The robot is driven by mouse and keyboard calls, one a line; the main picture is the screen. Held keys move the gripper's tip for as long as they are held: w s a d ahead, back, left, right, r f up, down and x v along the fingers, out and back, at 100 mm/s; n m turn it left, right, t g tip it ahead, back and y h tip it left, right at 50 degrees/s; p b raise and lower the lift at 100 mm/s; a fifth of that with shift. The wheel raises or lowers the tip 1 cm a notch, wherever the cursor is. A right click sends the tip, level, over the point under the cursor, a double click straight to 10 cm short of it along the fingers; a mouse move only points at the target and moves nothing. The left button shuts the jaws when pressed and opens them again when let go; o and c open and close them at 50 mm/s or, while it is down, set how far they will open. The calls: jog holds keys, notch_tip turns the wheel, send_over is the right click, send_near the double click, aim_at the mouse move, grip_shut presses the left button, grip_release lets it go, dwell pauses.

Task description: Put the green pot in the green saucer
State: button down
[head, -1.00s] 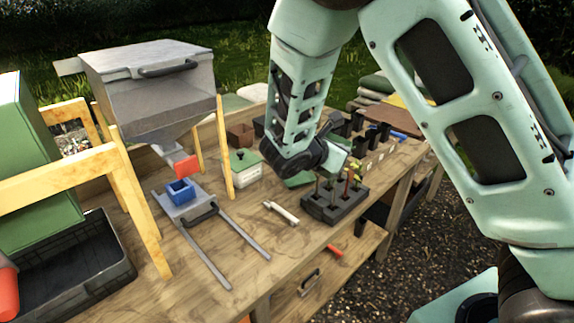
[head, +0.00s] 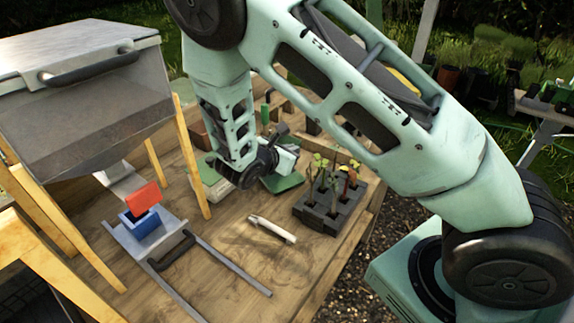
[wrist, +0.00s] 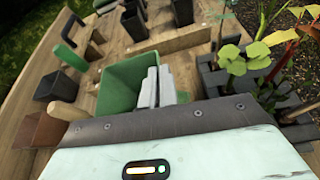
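A green square, open-topped piece (wrist: 122,88) fills the middle of the wrist view. I cannot tell surely whether it is the green pot or the green saucer. The pale fingers of my gripper (wrist: 158,86) stand close together at its right side; whether its wall is between them is not clear. In the head view, a flat green piece (head: 284,184) lies on the bench just below my gripper (head: 287,160), partly hidden by it. The two green pieces cannot be told apart as pot and saucer here.
A black seedling tray (head: 330,213) with several plants stands right of my gripper. A white-handled tool (head: 271,229) lies in front. Dark pots (wrist: 62,82) stand behind. A blue container (head: 140,222) sits on a grey slide further left.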

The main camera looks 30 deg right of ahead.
jog(key=shift+f+p, duration=0.55)
jog(key=shift+f, duration=2.1)
jog(key=shift+f, duration=0.1)
jog(key=c, duration=1.7)
grip_release()
jog(key=b+v, duration=0.4)
jog(key=v, duration=0.8)
jog(key=s+a+r+m+g+y, duration=0.2)
jog(key=s+a+r+m+y, duration=0.1)
jog(key=s, duration=0.5)
jog(key=s+a+r+m+g+y, duration=0.2)
jog(key=s+a+r+m+y, duration=0.2)
jog(key=s, duration=0.4)
jog(key=s+a+r+m+g+y, duration=0.1)
jog(key=s+a+r+m+y, duration=0.2)
jog(key=s+m+y, duration=0.3)
jog(key=shift+s+a+r+m+g, duration=0.2)
jog(key=shift+s+r, duration=0.15)
jog(key=shift+s, duration=0.25)
jog(key=shift+s+a+r+m+g, duration=0.1)
jog(key=shift+s+r+m+g, duration=0.1)
jog(key=shift+s+r, duration=0.3)
